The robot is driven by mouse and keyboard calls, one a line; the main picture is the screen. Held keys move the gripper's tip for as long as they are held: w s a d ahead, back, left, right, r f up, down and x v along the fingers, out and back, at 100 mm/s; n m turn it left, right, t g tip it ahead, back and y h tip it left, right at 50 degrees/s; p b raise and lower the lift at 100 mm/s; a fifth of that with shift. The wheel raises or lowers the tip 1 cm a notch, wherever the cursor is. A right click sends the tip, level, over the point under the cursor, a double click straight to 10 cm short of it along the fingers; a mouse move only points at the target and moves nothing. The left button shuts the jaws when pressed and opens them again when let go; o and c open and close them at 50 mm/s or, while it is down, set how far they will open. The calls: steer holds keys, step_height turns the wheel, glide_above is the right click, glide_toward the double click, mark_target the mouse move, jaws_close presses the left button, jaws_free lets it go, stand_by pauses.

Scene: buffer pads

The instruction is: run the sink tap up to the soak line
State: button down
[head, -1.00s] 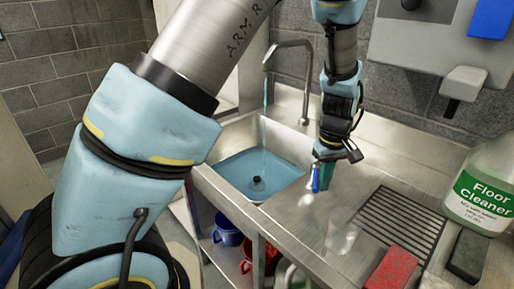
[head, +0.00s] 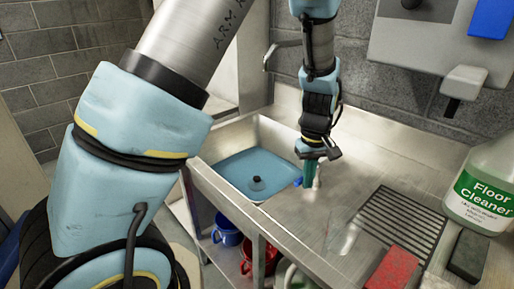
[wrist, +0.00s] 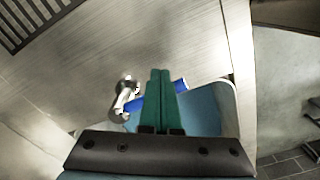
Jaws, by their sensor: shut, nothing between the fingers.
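The steel sink basin (head: 205,172) holds blue water (head: 250,172) with a small dark round thing in it. The tap spout (head: 268,58) bends over the back of the basin, partly hidden by my arm; no stream shows below it. A tap handle with a blue lever (wrist: 134,104) and a silver knob sits on the counter beside the basin. My gripper (head: 309,184) is shut and empty, its green fingers pointing down at this handle. In the wrist view the fingers (wrist: 160,72) cover part of the lever; I cannot tell whether they touch. I cannot make out a soak line.
Right of the basin are a ribbed drain area (head: 405,225), a red block (head: 391,270), a dark block (head: 467,255) and a Floor Cleaner jug (head: 485,190). A wall dispenser (head: 466,82) hangs above. Blue (head: 227,230) and red containers stand below the counter.

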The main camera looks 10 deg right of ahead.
steer(key=shift+w+a, duration=0.2)
steer(key=shift+w, duration=0.05)
step_height(320, 180, up, 7)
steer(key=p, duration=0.6)
stand_by(0.6)
steer(key=w+a+r+b, duration=0.1)
steer(key=w+a+r, duration=0.15)
steer(key=a, duration=0.55)
steer(key=w+a+r+b, duration=0.1)
steer(key=w+a, duration=0.2)
steer(key=a, duration=0.6)
steer(key=s+a+r+b, duration=0.1)
steer(key=s+a, duration=0.1)
steer(key=a, duration=0.5)
steer(key=s+a+m+t, duration=0.1)
steer(key=s+a, duration=0.1)
steer(key=a, duration=0.6)
steer(key=shift+a+r+t+b, duration=0.25)
steer(key=shift+r+t+b, duration=0.05)
steer(key=shift+r+b, duration=0.05)
